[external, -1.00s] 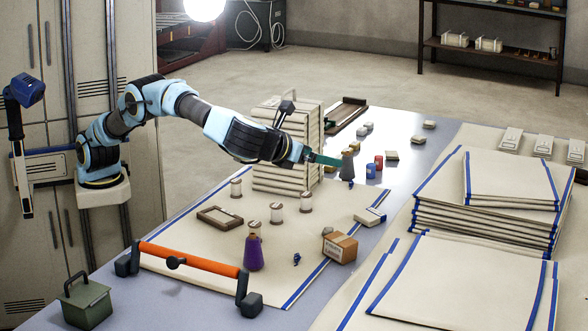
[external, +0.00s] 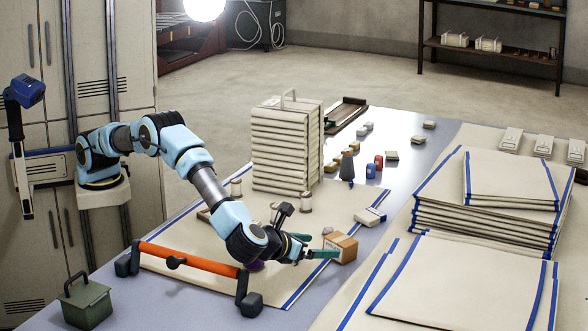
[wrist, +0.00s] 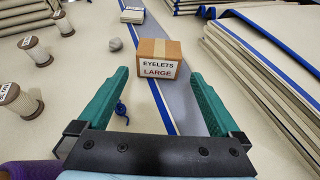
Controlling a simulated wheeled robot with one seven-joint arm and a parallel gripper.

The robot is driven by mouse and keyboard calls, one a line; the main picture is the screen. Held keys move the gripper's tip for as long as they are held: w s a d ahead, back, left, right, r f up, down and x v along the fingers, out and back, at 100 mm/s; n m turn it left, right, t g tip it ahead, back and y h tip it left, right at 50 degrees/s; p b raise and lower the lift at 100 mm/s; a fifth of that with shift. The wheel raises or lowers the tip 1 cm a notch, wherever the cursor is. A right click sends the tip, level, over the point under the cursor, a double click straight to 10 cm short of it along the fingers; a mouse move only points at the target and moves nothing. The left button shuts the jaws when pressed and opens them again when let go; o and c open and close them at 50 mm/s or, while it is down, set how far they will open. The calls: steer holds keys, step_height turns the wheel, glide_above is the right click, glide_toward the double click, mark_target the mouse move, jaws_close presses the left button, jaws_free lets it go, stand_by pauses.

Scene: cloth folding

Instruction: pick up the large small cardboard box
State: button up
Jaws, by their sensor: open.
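The small cardboard box (external: 342,246) sits on the cloth near its blue-striped edge. In the wrist view the box (wrist: 158,68) shows a white label reading "EYELETS LARGE" and brown tape on top. My gripper (external: 326,254) is low over the cloth, just left of the box in the external view. In the wrist view my gripper (wrist: 160,84) has its green fingers spread wide and empty, with the box ahead, around and just beyond the fingertips. I cannot tell whether a finger touches it.
Thread spools (wrist: 34,50) stand left of the gripper. A small dark blue item (wrist: 122,112) lies between the fingers. A purple cone (external: 256,266) is partly hidden behind my arm. Stacked cloths (external: 480,223) lie to the right; an orange-handled bar (external: 190,259) lies in front.

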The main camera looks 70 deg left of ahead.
mark_target(333, 248)
steer(key=x, duration=0.4)
steer(key=shift+w+a+f, duration=0.15)
steer(key=shift+w+f, duration=0.05)
steer(key=shift+w, duration=0.05)
steer(key=x, duration=0.5)
steer(key=shift+s+a+f+p, duration=0.1)
steer(key=shift+s+f+p, duration=0.05)
steer(key=shift+f+p, duration=0.2)
steer(key=c, duration=1.3)
